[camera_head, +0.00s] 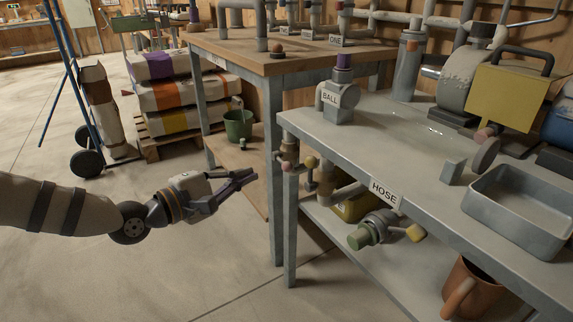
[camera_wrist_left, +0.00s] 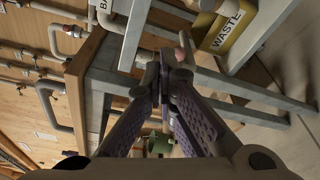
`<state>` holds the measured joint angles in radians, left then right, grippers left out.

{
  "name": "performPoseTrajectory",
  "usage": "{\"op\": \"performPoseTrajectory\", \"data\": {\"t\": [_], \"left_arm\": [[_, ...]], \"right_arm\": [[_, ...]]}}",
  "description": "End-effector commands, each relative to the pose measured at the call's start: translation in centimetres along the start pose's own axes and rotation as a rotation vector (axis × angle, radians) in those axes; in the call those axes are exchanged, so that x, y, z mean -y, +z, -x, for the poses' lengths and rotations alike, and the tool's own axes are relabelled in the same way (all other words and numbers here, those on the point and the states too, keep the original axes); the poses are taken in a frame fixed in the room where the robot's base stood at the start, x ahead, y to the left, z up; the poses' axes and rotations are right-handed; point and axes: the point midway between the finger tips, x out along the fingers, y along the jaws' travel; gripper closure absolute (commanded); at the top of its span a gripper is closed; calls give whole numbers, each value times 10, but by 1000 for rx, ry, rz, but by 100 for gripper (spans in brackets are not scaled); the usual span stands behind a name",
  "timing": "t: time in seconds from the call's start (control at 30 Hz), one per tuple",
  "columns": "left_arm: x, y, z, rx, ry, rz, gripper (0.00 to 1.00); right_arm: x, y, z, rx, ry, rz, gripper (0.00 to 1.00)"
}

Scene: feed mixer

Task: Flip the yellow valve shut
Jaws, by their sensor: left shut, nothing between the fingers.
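A grey pipe valve with a yellow handle (camera_head: 415,232) and a green knob (camera_head: 359,240) hangs below the front of the grey bench, under the HOSE label (camera_head: 384,193). Farther left on the pipework are a small pale-yellow knob (camera_head: 311,162) and a pink knob (camera_head: 287,165). I cannot tell for certain which is the named valve. My left gripper (camera_head: 252,176) is shut and empty, left of the bench's front leg and apart from these fittings. In the left wrist view its fingertips (camera_wrist_left: 159,60) are together, with a pinkish knob (camera_wrist_left: 180,53) just beyond them. My right gripper is not in view.
The bench top (camera_head: 400,140) carries a BALL-labelled fitting (camera_head: 338,100) and a grey tray (camera_head: 520,212). A green bucket (camera_head: 238,125) and stacked sacks (camera_head: 180,95) are behind. Floor around my left arm is clear.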

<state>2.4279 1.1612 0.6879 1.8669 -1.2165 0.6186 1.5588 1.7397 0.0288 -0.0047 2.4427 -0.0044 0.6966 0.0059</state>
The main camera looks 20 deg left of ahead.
Motion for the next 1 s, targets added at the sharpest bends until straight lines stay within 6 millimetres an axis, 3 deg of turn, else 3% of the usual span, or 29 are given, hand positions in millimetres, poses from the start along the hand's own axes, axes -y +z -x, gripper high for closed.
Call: {"op": "performPoseTrajectory", "data": {"t": [0.37,0.4,0.6,1.0], "left_arm": [[4,0,-83,1,-3,0,100],[2,7,-86,4,-3,1,100],[-1,34,-91,3,1,1,100],[2,39,-92,0,-2,1,100]], "right_arm": [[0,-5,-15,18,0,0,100],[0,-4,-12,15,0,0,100],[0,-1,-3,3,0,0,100],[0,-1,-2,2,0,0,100]]}}
